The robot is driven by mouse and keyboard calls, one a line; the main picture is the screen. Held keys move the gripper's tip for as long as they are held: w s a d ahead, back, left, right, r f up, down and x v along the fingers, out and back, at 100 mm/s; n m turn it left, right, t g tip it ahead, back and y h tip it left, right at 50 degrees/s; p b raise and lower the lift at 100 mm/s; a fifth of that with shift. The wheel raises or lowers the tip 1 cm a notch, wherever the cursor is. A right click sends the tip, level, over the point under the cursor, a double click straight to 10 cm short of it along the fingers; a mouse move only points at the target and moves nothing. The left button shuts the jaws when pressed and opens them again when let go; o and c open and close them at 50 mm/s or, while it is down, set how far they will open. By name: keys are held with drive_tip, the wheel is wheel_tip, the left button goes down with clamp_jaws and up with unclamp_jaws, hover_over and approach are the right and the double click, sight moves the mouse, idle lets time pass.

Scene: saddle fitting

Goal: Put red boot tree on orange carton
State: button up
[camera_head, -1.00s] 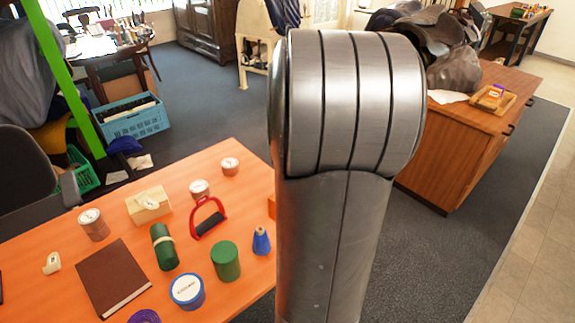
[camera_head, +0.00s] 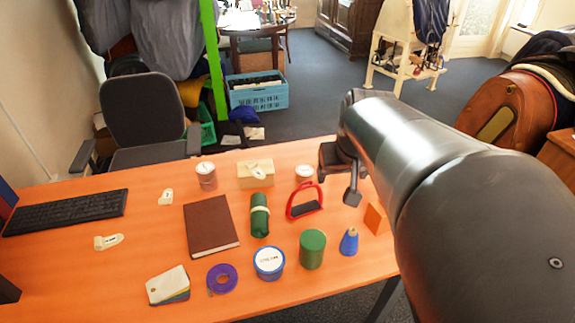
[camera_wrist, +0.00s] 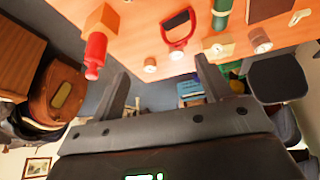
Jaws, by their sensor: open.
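A red bottle-shaped object, which looks like the red boot tree (camera_wrist: 95,52), stands out at the left in the wrist view. I cannot make it out in the head view, where my arm covers that side. The orange carton (camera_head: 376,218) is a small block near the right edge of the table in the head view. In the wrist view it is just above the red object (camera_wrist: 101,19). My gripper (camera_head: 345,184) is over the far right part of the table, open and empty. Its two fingers show apart in the wrist view (camera_wrist: 162,78), to the right of the red object.
The orange table (camera_head: 335,285) holds a red stirrup (camera_head: 304,203), a blue cone-shaped item (camera_head: 349,242), a green can (camera_head: 312,249), a green roll (camera_head: 259,215), a brown book (camera_head: 211,226) and several cans. A chair (camera_head: 145,115) stands behind. Saddles (camera_head: 510,105) are at the right.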

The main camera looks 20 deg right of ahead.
drive_tip(key=s+a+n+y, duration=0.1)
drive_tip(key=s+a, duration=0.8)
drive_tip(key=shift+s+a+n+t, duration=0.3)
drive_tip(key=shift+a+n+t, duration=0.05)
drive_tip(key=shift+n+t, duration=0.05)
